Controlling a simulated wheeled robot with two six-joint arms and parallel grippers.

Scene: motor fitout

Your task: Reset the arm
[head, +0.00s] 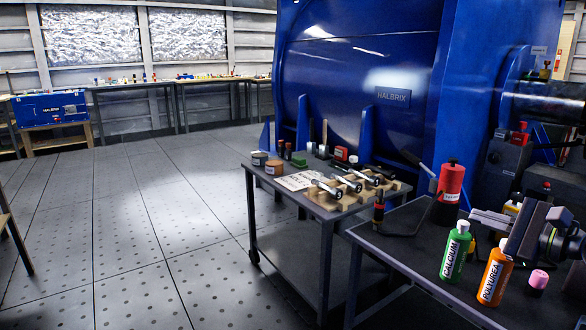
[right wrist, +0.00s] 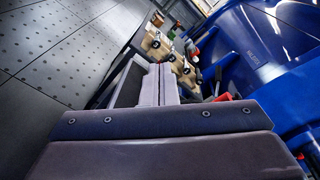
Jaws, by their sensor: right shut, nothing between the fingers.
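My right gripper (head: 478,217) comes in from the right edge of the head view, above the near dark table (head: 395,262). Its fingers point left and are shut with nothing between them. In the right wrist view the two grey fingers (right wrist: 159,84) lie together and point toward the farther work table. The gripper is above and behind a green bottle (head: 454,252) and an orange bottle (head: 494,274), and looks clear of both. My left gripper is not in view.
A red canister (head: 450,190) stands on the near table, and a small pink-capped bottle (head: 537,282) at its right. The farther cart (head: 259,190) holds metal tools in a wooden rack (head: 347,202). A large blue machine (head: 360,70) stands behind. The floor at left is clear.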

